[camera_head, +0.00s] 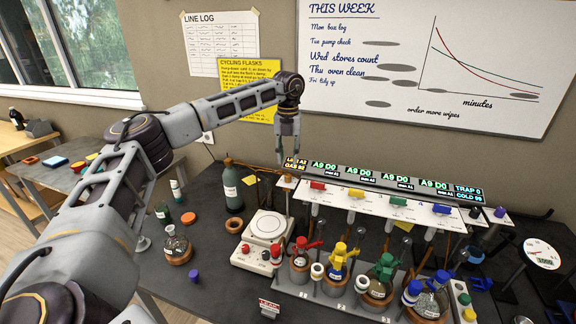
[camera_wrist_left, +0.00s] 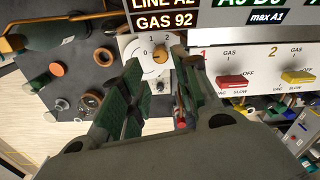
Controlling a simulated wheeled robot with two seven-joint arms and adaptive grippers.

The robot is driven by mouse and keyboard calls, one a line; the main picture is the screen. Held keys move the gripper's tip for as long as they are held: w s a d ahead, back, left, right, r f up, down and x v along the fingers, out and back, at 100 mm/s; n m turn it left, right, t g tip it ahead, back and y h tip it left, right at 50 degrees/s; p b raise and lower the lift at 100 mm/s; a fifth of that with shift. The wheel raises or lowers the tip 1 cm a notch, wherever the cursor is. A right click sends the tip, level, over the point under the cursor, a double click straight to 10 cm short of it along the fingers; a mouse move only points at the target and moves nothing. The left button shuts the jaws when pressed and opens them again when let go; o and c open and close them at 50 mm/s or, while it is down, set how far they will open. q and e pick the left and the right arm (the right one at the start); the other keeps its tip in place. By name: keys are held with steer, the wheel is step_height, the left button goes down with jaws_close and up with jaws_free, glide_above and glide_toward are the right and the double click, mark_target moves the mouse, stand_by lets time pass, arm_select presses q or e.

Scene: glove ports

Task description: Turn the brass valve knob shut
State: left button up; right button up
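The brass valve knob (camera_wrist_left: 160,56) sits on a white plate with marks 0, 1 and 2, under the GAS 92 display in the left wrist view. In the head view the knob (camera_head: 287,178) is a small brass spot at the left end of the white valve rail. My left gripper (camera_head: 288,160) points down just above it. In the left wrist view its two dark green fingers (camera_wrist_left: 157,80) are apart, on either side below the knob, with nothing between them. Contact with the knob is not visible. Which mark the knob points to is too small to tell. My right gripper is in neither view.
The valve rail (camera_head: 365,201) carries red, yellow, green and blue handles right of the knob. Flasks with coloured clamps (camera_head: 338,265) stand below it. A white hotplate (camera_head: 264,228) and a green bottle (camera_head: 233,185) stand to the left. The wall is close behind.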

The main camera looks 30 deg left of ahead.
arm_select(q)
steer(key=shift+r, duration=2.15)
